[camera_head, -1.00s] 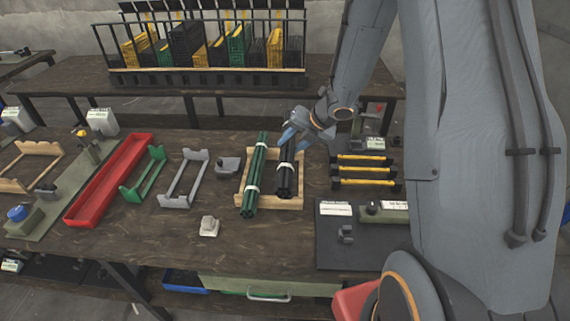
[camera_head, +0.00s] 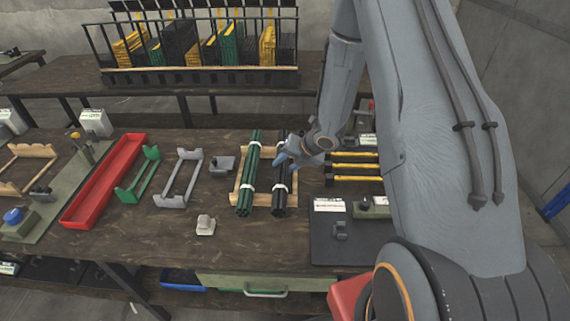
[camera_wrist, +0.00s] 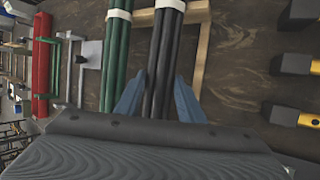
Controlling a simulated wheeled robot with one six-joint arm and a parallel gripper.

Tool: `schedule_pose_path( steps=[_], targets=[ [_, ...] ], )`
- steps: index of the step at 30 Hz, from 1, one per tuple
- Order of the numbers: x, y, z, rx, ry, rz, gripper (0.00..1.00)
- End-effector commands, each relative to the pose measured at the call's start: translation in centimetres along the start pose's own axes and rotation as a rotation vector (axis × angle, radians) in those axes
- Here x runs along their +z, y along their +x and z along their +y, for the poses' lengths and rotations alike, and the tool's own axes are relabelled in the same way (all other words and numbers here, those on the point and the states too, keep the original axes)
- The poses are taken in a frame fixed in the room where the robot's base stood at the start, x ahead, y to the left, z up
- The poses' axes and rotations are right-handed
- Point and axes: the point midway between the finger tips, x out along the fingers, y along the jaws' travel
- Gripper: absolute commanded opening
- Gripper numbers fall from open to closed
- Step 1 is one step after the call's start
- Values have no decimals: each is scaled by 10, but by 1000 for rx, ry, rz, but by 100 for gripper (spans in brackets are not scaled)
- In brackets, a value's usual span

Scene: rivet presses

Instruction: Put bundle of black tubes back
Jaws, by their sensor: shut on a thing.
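The bundle of black tubes (camera_head: 278,197) has a white band and lies lengthwise at the wooden cradle (camera_head: 264,202), on its right side. A bundle of green tubes (camera_head: 248,180) lies beside it on the left in the same cradle. My gripper (camera_head: 285,163) is over the far part of the black bundle. In the wrist view its blue fingers (camera_wrist: 157,100) are on either side of the black tubes (camera_wrist: 165,60), shut on them. Whether the black bundle rests fully on the cradle I cannot tell.
Yellow-handled tools (camera_head: 352,168) lie close to the right. A grey stand (camera_head: 180,178), a green stand (camera_head: 139,175) and a red tray (camera_head: 104,182) are to the left. A small pale block (camera_head: 205,225) sits in front. A dark mat (camera_head: 345,245) lies at front right.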

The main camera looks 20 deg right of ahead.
Motion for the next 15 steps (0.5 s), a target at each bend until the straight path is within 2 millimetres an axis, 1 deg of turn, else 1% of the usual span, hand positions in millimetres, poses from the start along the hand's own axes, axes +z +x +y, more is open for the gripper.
schedule_pose_path(
  steps=[11, 12, 14, 15],
  targets=[
    [0, 3, -1, 2, 0, -2, 0],
    [-1, 3, -2, 0, 1, 0, 37],
    [-1, 3, -2, 0, 0, 0, 47],
    [-1, 3, -1, 0, 0, 0, 54]
  ],
)
